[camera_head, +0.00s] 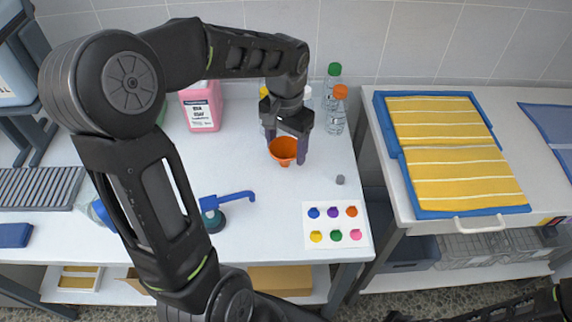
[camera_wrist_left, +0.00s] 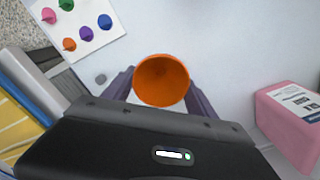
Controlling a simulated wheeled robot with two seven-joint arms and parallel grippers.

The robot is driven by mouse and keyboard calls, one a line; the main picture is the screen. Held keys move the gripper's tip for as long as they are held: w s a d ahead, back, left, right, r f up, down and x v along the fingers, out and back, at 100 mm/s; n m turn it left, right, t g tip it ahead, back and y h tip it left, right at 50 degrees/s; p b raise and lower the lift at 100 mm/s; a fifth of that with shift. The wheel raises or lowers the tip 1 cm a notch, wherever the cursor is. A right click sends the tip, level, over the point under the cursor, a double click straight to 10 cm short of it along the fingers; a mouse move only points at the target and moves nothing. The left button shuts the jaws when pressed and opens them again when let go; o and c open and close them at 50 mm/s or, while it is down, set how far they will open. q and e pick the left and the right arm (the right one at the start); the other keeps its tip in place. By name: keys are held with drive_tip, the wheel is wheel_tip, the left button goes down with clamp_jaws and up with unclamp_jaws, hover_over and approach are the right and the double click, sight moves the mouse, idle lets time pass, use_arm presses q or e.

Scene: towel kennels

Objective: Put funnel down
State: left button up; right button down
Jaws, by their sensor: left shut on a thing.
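The orange funnel (camera_head: 283,149) is held upright, wide mouth up, between the fingers of my left gripper (camera_head: 287,150) over the white table. In the left wrist view the funnel (camera_wrist_left: 162,80) shows its open mouth between the two purple fingers of my left gripper (camera_wrist_left: 160,92). Its lower spout shows just below the fingers in the head view; I cannot tell whether it touches the tabletop (camera_head: 270,225). My right gripper is not in view.
Clear bottles (camera_head: 336,110) stand behind to the right and a pink jug (camera_head: 201,108) to the left. A blue tool (camera_head: 228,200), a small grey piece (camera_head: 340,180) and a card with coloured dots (camera_head: 336,226) lie in front. A blue tray with yellow towels (camera_head: 455,150) is at right.

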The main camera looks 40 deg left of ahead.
sight(286, 156)
use_arm(q)
drive_tip(key=shift+f, duration=1.1)
drive_tip(key=shift+f, duration=1.85)
drive_tip(key=shift+f, duration=0.2)
drive_tip(key=o, duration=1.3)
drive_tip(key=shift+r, duration=0.15)
wheel_tip(286, 156, up, 12)
drive_tip(key=shift+r, duration=0.1)
